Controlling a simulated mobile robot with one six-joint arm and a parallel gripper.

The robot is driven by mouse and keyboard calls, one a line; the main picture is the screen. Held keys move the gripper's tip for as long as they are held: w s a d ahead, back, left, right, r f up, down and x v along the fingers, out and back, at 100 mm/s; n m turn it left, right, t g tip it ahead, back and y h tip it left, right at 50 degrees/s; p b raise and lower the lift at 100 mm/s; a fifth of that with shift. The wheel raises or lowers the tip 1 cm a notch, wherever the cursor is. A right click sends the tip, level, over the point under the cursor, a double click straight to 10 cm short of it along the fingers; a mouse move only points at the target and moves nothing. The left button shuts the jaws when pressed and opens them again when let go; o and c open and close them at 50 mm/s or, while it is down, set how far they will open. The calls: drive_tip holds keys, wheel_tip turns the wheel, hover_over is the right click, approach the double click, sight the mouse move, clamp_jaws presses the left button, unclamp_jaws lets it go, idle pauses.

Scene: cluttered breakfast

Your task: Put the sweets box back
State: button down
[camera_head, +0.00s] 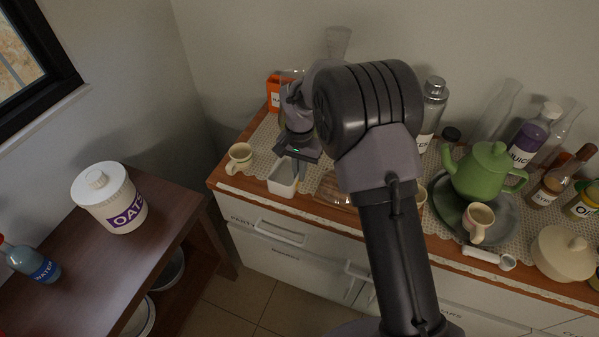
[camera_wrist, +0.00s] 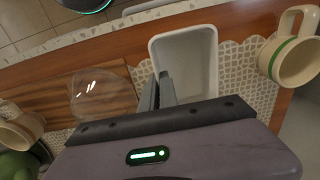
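A small open white box (camera_head: 283,178) is at the left front of the counter in the head view. No label or contents can be read on it, so I cannot tell for sure that it is the sweets box. It also shows in the wrist view (camera_wrist: 190,55), empty inside as far as I see. My gripper (camera_head: 297,160) points down at the box's right wall. In the wrist view its fingers (camera_wrist: 158,90) are close together on either side of that wall, shut on it. Whether the box rests on the counter or hangs just above it is unclear.
A cream mug (camera_head: 239,158) stands left of the box. An orange box (camera_head: 275,92) is behind, partly hidden by my arm. A wooden board (camera_head: 333,190) and a clear round glass (camera_wrist: 103,97) are beside the gripper. A green teapot (camera_head: 487,171) and bottles crowd the right.

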drive_tip(key=c, duration=1.6)
unclamp_jaws()
drive_tip(key=shift+c, duration=0.2)
wheel_tip(320, 180, up, 11)
drive_tip(key=p, duration=0.5)
drive_tip(key=s+d+r+t+y, duration=0.1)
drive_tip(key=s+d+r, duration=0.25)
drive_tip(key=r, duration=0.45)
drive_tip(key=s+d+r+t, duration=0.1)
drive_tip(key=s+d+r, duration=0.1)
drive_tip(key=s+r, duration=0.4)
drive_tip(key=s+d+r+t, duration=0.2)
drive_tip(key=s, duration=0.8)
drive_tip(key=s+d+r+t+y, duration=0.1)
drive_tip(key=s+d+r+t, duration=0.1)
drive_tip(key=s, duration=0.8)
drive_tip(key=shift+s, duration=0.15)
